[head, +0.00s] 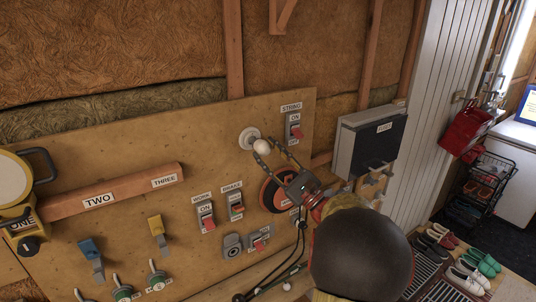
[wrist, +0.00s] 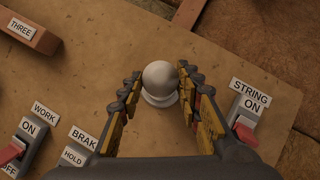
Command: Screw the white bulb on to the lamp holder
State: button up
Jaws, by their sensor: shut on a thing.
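The white bulb (head: 261,146) is at the white round lamp holder (head: 249,138), which is mounted on the upper right of the wooden board. In the wrist view the bulb (wrist: 160,76) sits in the middle between the fingertips, with the pale holder (wrist: 159,100) partly showing behind and below it. The bulb appears to touch the holder, but I cannot tell whether its thread is engaged. My gripper (head: 268,149) reaches in from the lower right and is shut on the bulb; its yellow and dark fingers (wrist: 161,92) flank it on both sides.
The STRING switch (head: 295,127) is close to the right of the holder, and WORK (head: 205,215) and BRAKE (head: 236,205) switches are below. A grey fuse box (head: 371,140) stands to the right.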

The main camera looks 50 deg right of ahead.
jog(key=shift+w+d, duration=0.2)
jog(key=shift+w, duration=0.45)
jog(key=shift+w+d, duration=0.2)
jog(key=shift+w, duration=0.45)
jog(key=o, duration=0.7)
jog(key=shift+o, duration=0.4)
jog(key=v, duration=1.2)
